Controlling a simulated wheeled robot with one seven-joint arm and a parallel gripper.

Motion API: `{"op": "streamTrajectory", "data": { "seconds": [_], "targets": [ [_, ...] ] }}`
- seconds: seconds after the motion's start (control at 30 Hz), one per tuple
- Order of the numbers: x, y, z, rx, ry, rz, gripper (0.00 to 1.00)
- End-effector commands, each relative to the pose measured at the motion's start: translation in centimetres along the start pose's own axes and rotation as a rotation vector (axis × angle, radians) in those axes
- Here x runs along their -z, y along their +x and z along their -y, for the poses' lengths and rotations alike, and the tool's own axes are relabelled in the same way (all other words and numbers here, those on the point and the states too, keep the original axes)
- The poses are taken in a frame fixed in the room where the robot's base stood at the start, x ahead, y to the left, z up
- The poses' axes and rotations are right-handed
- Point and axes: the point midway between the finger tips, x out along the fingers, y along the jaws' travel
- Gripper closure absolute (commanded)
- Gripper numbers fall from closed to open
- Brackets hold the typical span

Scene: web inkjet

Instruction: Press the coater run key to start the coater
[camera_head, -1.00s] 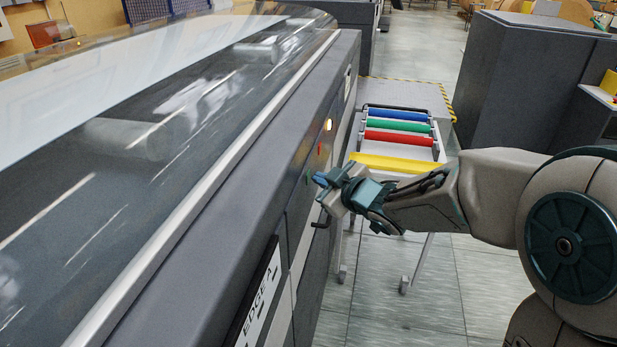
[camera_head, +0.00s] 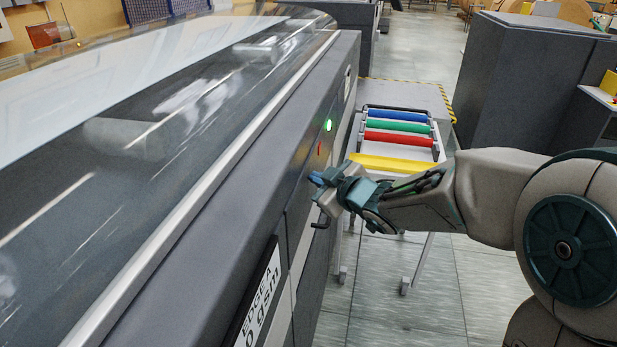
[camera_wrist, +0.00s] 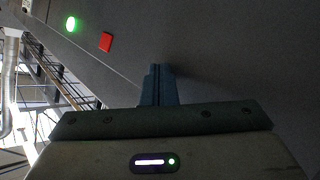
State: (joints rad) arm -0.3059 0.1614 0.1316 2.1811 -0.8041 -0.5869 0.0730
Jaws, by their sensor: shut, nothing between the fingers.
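The coater (camera_head: 225,265) is the long dark grey machine with a clear curved cover, at left in the head view. A lit green lamp (camera_head: 328,126) and a red key (camera_head: 319,150) sit on its side panel; the wrist view also shows the lamp (camera_wrist: 71,23) and the red key (camera_wrist: 106,41). My gripper (camera_head: 316,179) is shut and empty, its tips at the panel just below the red key. The tips (camera_wrist: 157,70) appear against or very close to the panel. I see no run key now; the fingers may cover that spot.
A dark hooked handle (camera_head: 321,221) juts from the panel just below my gripper. A rack with blue, green, red and yellow rollers (camera_head: 398,127) stands behind my arm.

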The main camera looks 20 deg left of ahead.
Motion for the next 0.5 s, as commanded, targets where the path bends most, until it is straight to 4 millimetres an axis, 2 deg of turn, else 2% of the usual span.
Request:
{"op": "streamTrajectory", "data": {
  "seconds": [0.5],
  "targets": [
    [-0.8,-1.2,-0.8,0.001,-0.001,-0.001,1.0]
  ]
}}
